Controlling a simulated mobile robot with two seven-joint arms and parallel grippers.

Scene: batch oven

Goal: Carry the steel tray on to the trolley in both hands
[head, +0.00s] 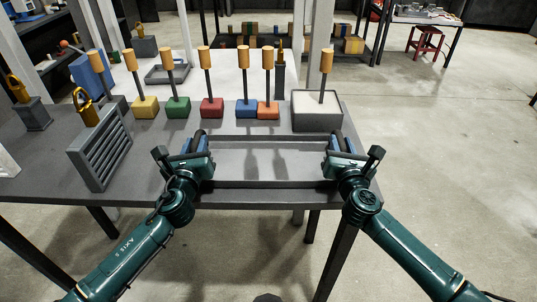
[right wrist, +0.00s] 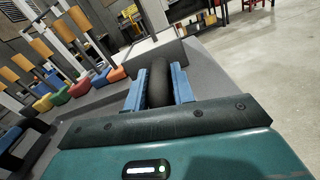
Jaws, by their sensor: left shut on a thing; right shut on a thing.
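The steel tray (head: 268,184) is a wide, shallow grey tray at the front edge of the grey table (head: 60,188), between my two grippers. I see nothing in it. My left gripper (head: 199,142) is shut at its left end; the grip itself is partly hidden. My right gripper (head: 338,144) is shut at its right end. In the right wrist view, the blue fingers of my right gripper (right wrist: 159,88) close around a dark rounded handle (right wrist: 160,80). I cannot tell whether the tray touches the table. I cannot make out a trolley for certain.
Several coloured blocks with orange-topped posts, such as the red one (head: 211,107), stand in a row behind the tray. A grey box with a white top (head: 318,113) stands behind my right gripper. A slatted grey block (head: 103,155) is at left. Floor at right is clear.

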